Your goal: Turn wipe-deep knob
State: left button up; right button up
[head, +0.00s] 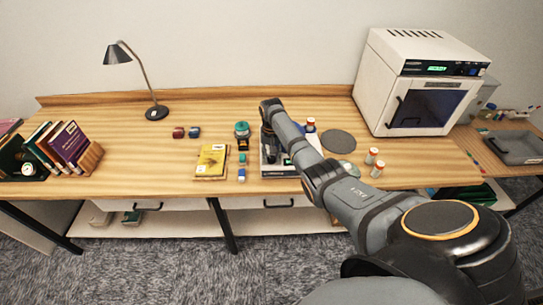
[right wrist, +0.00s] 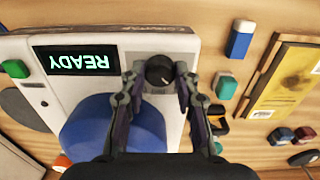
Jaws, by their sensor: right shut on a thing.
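The knob (right wrist: 159,72) is a small dark dial with a pale mark, set on the face of a white device (right wrist: 190,48). My right gripper (right wrist: 160,82) is shut on the knob, with one finger on each side. In the head view, the white device (head: 271,173) stands near the table's front edge, and my right arm hides much of it. The device's display (right wrist: 74,61) reads "READY" upside down in the wrist view. A blue round part (right wrist: 115,128) sits beside the knob, partly behind a finger. My left gripper is not in view.
A yellow book (head: 211,160) and small blocks lie left of the device. A grey disc (head: 338,141) and red-capped bottles (head: 376,170) are to the right. A white oven (head: 415,85) stands at the back right. The table's left-middle is mostly clear.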

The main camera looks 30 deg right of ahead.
jog(key=shift+m, duration=0.3)
grip_shut()
jog(key=shift+r+m+p, duration=0.15)
jog(key=shift+m+p, duration=0.95)
jog(key=shift+m, duration=0.1)
jog(key=m+p, duration=0.2)
jog(key=m, duration=0.2)
jog(key=shift+m, duration=0.3)
jog(key=m+p, duration=0.1)
jog(key=m, duration=0.4)
jog(key=m+p, duration=0.1)
jog(key=m, duration=0.4)
jog(key=shift+m, duration=0.3)
jog(key=o, duration=1.1)
grip_release()
jog(key=shift+c, duration=0.2)
